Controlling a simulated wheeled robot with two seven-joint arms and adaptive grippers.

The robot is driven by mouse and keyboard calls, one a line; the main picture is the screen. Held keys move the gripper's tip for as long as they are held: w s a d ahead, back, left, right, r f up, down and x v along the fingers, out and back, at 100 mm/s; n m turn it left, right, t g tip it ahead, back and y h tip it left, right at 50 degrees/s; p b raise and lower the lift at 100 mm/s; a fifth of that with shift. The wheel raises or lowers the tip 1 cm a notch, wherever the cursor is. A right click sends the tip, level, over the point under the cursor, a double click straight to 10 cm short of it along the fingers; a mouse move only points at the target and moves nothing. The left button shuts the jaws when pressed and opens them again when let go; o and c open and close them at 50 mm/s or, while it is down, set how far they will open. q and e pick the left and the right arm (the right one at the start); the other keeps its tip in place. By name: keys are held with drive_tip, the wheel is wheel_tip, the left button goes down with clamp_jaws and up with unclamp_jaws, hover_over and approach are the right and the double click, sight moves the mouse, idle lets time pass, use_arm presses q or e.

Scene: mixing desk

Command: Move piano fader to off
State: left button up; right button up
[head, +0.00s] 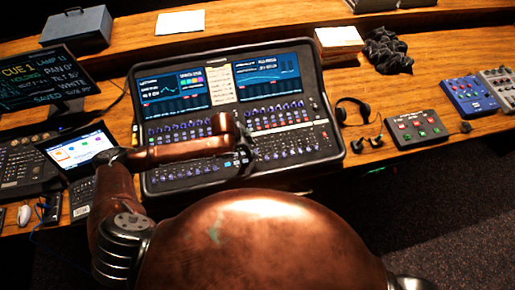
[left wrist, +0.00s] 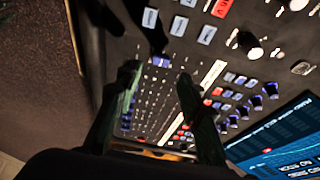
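The mixing desk (head: 330,150) has two screens at the top and rows of knobs and faders below. My left gripper (head: 243,145) is over the lower middle of the desk and hides some of its controls. In the left wrist view my left gripper (left wrist: 158,80) shows two dark fingers spread apart with nothing held between them. A blue-violet fader cap (left wrist: 160,62) shows near the gap between the fingertips. I cannot tell whether the fingers touch the panel. I cannot read which fader is the piano one. My right gripper is not in view.
Headphones (head: 355,112) and a grey button box (head: 416,128) lie right of the desk. A blue pedal box (head: 468,96) is farther right. A small tablet screen (head: 78,148) and a monitor (head: 45,82) stand to the left. A paper card (head: 220,82) lies between the desk's screens.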

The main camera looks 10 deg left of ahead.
sight(257, 151)
use_arm(q)
drive_tip(key=shift+x, duration=2.3)
clamp_jaws()
